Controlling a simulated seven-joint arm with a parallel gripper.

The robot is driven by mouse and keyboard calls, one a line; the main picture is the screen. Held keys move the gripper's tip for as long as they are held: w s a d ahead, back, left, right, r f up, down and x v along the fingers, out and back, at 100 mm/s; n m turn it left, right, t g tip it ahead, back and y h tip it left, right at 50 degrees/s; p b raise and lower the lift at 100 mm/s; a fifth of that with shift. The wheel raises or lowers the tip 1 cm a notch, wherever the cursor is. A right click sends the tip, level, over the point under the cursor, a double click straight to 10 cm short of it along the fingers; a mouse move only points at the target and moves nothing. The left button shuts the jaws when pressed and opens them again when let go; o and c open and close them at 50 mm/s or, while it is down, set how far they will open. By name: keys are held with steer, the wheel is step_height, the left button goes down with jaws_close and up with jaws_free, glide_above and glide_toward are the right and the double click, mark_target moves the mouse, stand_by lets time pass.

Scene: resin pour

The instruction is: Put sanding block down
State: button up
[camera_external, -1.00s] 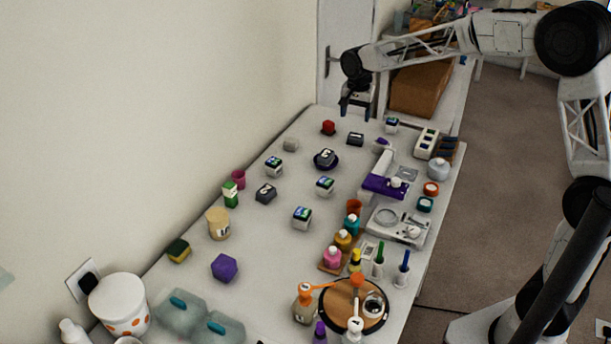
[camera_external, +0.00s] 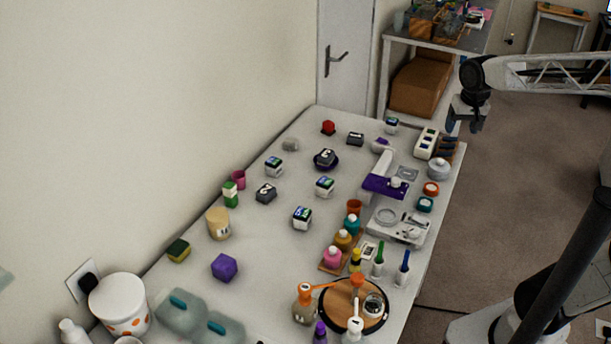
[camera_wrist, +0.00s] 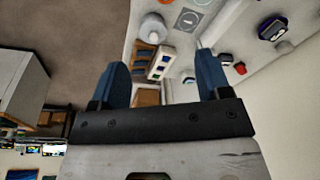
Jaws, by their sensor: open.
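My gripper (camera_external: 465,122) is open and empty, off the right side of the table's far end. In the wrist view its two blue fingers stand wide apart (camera_wrist: 162,72) with nothing between them. Several dark grey blocks with white labels lie on the table: one near the far end (camera_external: 355,139), one on a dark round base (camera_external: 325,157), and one nearer the wall (camera_external: 265,193). I cannot tell for sure which is the sanding block. All of them are apart from my gripper.
The white table (camera_external: 290,255) is crowded along its right side with bottles, a purple stand (camera_external: 385,186) and a wooden turntable (camera_external: 340,310). A shelf with a cardboard box (camera_external: 420,85) is behind.

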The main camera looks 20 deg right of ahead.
steer(key=s+d+f+n, duration=0.1)
steer(key=s+d+f, duration=0.1)
steer(key=s, duration=0.6)
steer(key=s+d+f+n, duration=0.1)
steer(key=s+d, duration=0.3)
steer(key=s, duration=0.4)
steer(key=shift+f+n+t, duration=0.4)
steer(key=shift+f, duration=0.3)
